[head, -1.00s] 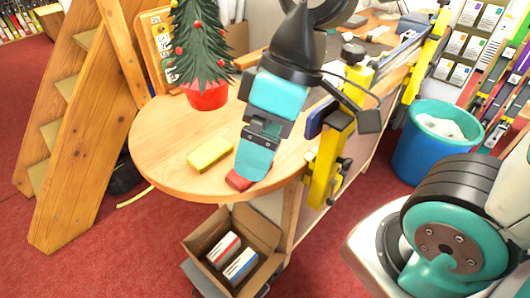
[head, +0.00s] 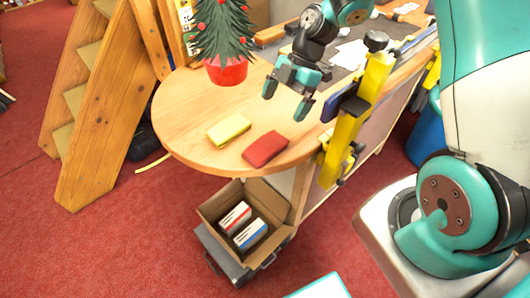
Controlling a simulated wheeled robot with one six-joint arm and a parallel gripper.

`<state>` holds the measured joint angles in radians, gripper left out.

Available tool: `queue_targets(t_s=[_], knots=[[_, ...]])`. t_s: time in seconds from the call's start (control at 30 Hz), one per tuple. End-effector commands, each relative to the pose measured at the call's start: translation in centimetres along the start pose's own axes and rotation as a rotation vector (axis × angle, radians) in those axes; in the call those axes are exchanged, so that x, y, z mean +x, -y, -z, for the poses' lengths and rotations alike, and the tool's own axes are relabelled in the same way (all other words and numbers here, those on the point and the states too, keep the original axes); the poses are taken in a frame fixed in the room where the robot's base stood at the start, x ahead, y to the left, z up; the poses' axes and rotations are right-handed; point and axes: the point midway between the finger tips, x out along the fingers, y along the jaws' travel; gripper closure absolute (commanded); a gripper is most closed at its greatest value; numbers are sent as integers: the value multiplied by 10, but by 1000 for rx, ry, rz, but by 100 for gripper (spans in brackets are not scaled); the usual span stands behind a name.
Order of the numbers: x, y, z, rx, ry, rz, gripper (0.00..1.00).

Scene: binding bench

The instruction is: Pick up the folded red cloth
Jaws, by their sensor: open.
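The folded red cloth (head: 265,148) lies flat near the front edge of the round wooden table end, in the head view. It is fully visible, with nothing touching it. My gripper (head: 284,108) is open and empty, above the table, up and slightly right of the cloth in the picture. Its fingers point down and are apart from the cloth.
A yellow folded cloth or sponge (head: 229,130) lies just left of the red cloth. A small decorated tree in a red pot (head: 226,70) stands behind. Yellow clamps (head: 345,127) rise at the table's right edge. An open cardboard box (head: 246,205) sits below the table.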

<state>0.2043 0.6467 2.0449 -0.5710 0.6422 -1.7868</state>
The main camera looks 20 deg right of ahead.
Motion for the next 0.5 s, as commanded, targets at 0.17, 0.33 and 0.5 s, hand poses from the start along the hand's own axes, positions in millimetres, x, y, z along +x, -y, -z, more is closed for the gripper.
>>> queue_targets(t_s=[0.17, 0.33, 0.5], knots=[[45, 0, -2, -1, -1, 3, 0], [62, 0, -1, 0, 1, 2, 0], [69, 1, 0, 1, 0, 2, 0]])
